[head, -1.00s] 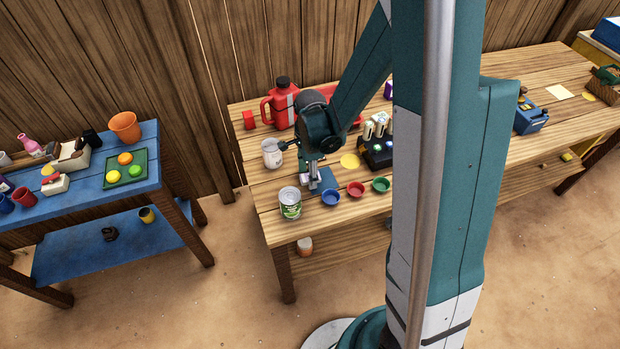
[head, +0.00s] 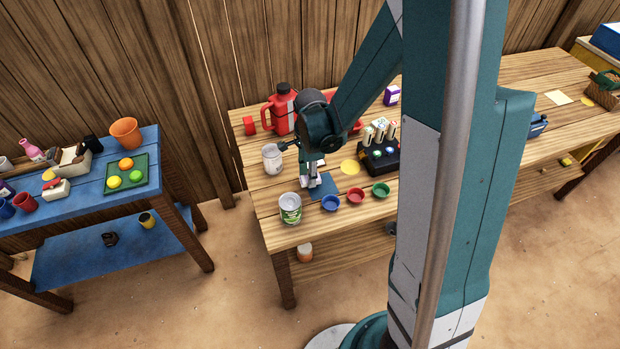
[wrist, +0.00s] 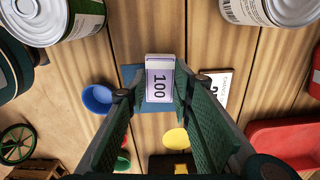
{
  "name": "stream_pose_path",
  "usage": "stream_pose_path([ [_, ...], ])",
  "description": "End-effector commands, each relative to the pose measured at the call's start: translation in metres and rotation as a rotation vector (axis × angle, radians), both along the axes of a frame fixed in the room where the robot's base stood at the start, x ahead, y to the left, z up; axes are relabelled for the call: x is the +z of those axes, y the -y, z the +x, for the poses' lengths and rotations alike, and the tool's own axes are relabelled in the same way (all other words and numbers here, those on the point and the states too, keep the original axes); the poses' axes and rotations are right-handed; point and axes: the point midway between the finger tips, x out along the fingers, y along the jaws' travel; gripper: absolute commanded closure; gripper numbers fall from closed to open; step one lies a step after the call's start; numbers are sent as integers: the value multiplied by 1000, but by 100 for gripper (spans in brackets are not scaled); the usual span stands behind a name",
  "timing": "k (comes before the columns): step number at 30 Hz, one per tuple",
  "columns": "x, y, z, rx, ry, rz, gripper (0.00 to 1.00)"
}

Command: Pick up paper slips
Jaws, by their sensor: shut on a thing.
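A small white bundle of paper slips (wrist: 160,84) marked "100" shows between the fingers of my gripper (wrist: 154,96) in the wrist view. The fingers are shut on its sides. The bundle is over a blue mat (wrist: 129,74); I cannot tell whether it touches the mat. In the head view my gripper (head: 313,181) points down at the blue mat (head: 328,187) near the table's left end. The slips are hard to make out there.
A label-wrapped can (head: 290,208) and a pale can (head: 272,158) stand close by. Blue (head: 330,203), red (head: 356,196) and green (head: 381,190) bowls line the front. A yellow disc (head: 350,167) and black holder (head: 380,158) lie right; a red jug (head: 281,110) stands behind.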

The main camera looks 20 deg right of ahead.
Motion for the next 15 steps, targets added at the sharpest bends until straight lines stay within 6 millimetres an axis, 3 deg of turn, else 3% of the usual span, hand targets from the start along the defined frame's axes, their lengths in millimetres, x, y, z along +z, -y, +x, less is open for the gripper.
stream_pose_path([
  [15,63,0,0,0,0,0,86],
])
